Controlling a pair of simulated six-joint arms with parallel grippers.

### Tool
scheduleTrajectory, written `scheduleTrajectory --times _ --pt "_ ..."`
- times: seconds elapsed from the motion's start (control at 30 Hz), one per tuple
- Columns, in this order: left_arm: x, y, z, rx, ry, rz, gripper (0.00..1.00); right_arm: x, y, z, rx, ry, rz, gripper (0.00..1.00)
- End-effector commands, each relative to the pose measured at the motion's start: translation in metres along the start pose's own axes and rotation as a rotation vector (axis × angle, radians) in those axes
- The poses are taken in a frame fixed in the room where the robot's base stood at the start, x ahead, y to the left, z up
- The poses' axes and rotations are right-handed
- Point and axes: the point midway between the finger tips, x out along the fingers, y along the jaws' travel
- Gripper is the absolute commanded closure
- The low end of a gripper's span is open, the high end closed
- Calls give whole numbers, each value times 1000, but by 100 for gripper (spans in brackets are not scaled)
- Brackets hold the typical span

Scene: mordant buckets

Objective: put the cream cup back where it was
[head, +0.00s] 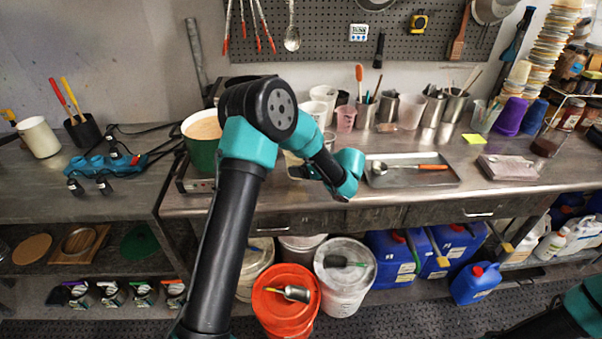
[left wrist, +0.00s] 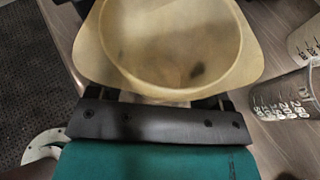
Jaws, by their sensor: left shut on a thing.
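The cream cup (left wrist: 170,85) fills the top of the left wrist view, its round mouth facing the camera. A dark spot shows inside it. My left gripper (left wrist: 165,100) is shut on the cup. In the head view, the left gripper (head: 298,172) is over the front part of the steel bench, left of the metal tray. The cup (head: 291,159) shows there only as a pale patch, mostly hidden behind my left arm. Whether it touches the bench cannot be told. Only part of my right arm shows at the lower right; its gripper is out of view.
A clear graduated beaker (left wrist: 285,98) stands close to the cup's right. White tubs (head: 323,94) and a pink beaker (head: 346,118) stand behind the gripper. A green pot (head: 203,155) is left; a metal tray (head: 440,181) with a ladle is right. An orange bucket (head: 287,318) is below.

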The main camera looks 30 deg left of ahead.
Motion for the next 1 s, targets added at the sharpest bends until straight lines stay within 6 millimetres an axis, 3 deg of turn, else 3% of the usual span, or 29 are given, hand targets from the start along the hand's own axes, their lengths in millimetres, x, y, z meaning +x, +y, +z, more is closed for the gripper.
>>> scheduleTrajectory --times 0.13,0.4,0.83,0.87,1.0 --pt "5 -7 1 0 0 1 58 0 0 0 0 0 0 57" --pt "18 -9 -30 2 1 0 58 0 0 0 0 0 0 57" --pt "19 -10 -34 1 0 0 58 0 0 0 0 0 0 57" --pt "19 -10 -34 0 0 0 25 0 0 0 0 0 0 57" --pt "19 -10 -33 0 0 0 12 0 0 0 0 0 0 57"
